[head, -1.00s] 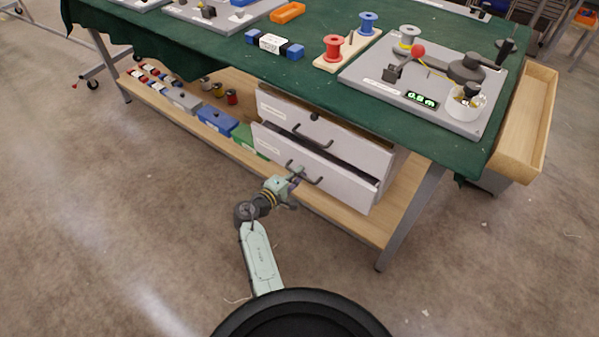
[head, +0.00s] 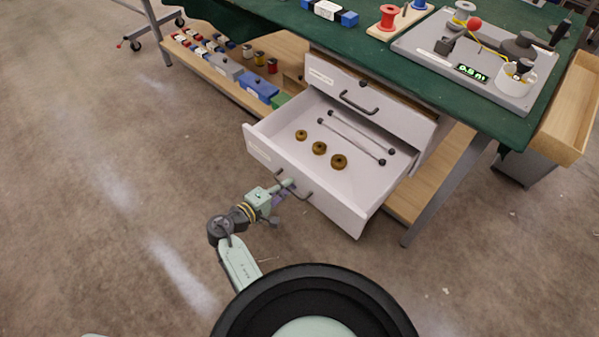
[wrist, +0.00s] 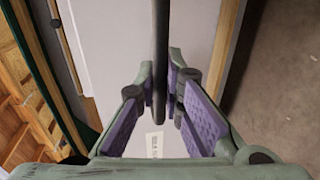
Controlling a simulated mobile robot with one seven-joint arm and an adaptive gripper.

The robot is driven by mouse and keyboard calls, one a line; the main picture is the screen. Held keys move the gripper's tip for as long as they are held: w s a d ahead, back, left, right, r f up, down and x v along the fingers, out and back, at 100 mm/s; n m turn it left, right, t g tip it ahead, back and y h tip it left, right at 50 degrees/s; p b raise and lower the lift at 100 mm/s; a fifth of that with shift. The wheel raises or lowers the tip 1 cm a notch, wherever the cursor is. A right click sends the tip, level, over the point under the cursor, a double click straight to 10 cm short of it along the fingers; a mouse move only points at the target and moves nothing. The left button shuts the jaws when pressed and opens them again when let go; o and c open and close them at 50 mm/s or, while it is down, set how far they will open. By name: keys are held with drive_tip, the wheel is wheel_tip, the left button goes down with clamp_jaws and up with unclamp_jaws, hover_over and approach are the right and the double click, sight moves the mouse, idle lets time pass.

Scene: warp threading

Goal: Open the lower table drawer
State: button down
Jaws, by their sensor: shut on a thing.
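The lower table drawer (head: 345,205) is pulled well out from under the green-topped table in the head view. Inside lie several brass-coloured rings (head: 319,148) and two thin rods (head: 350,137) with dark ends. My gripper (head: 286,187) is at the drawer front, shut on the dark bar handle (head: 305,194). In the wrist view the handle (wrist: 161,50) runs between the purple-padded fingers (wrist: 165,105), with a white label on the drawer front behind it. The upper drawer (head: 385,112) above appears closed.
The table (head: 440,105) carries a grey device board (head: 490,80) and spools. A lower wooden shelf (head: 222,85) holds coloured boxes and small spools left of the drawers. A wooden tray (head: 570,125) sticks out at the right. The floor in front is clear.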

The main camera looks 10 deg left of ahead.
drive_tip(key=shift+f+v, duration=0.2)
drive_tip(key=shift+v, duration=0.75)
drive_tip(key=shift+f+v, duration=0.2)
drive_tip(key=shift+v, duration=0.75)
drive_tip(key=shift+s, duration=0.1)
drive_tip(key=c, duration=1.7)
unclamp_jaws()
drive_tip(key=v, duration=1.2)
